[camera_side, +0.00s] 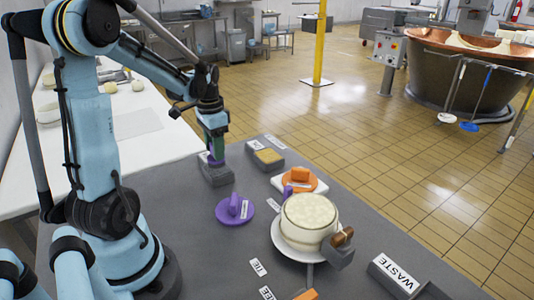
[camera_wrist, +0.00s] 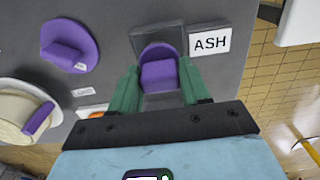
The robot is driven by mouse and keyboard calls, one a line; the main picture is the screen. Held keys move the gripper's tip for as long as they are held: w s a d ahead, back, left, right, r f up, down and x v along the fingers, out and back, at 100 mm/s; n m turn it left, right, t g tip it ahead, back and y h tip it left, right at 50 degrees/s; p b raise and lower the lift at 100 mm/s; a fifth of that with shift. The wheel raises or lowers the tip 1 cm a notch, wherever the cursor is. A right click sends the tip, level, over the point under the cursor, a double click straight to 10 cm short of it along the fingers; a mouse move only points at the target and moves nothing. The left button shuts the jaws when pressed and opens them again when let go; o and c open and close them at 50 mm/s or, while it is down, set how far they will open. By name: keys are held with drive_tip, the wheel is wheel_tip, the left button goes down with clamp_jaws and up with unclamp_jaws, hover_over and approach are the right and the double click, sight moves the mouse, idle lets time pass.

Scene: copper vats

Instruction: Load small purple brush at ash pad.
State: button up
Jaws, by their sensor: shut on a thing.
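The small purple brush (camera_wrist: 158,74) is between the green fingers of my gripper (camera_wrist: 160,84) in the wrist view, and the gripper is shut on it. The grey ash pad (camera_wrist: 143,45) lies under it, with a white ASH label (camera_wrist: 210,42) at its right. In the side view my gripper (camera_side: 216,150) points down over the grey pad (camera_side: 217,177), and a little purple of the brush (camera_side: 216,160) shows at the pad's top. Whether the brush rests on the pad or hangs just above it I cannot tell.
A larger purple disc with an upright grip (camera_side: 235,209) lies nearby. A cream-filled tub (camera_side: 309,217) stands on a white plate. An orange piece (camera_side: 299,176) sits behind it, and a sponge tray (camera_side: 267,157) is right of the pad. A WASTE block (camera_side: 396,276) stands front right.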

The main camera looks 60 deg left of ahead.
drive_tip(key=shift+r, duration=2.75)
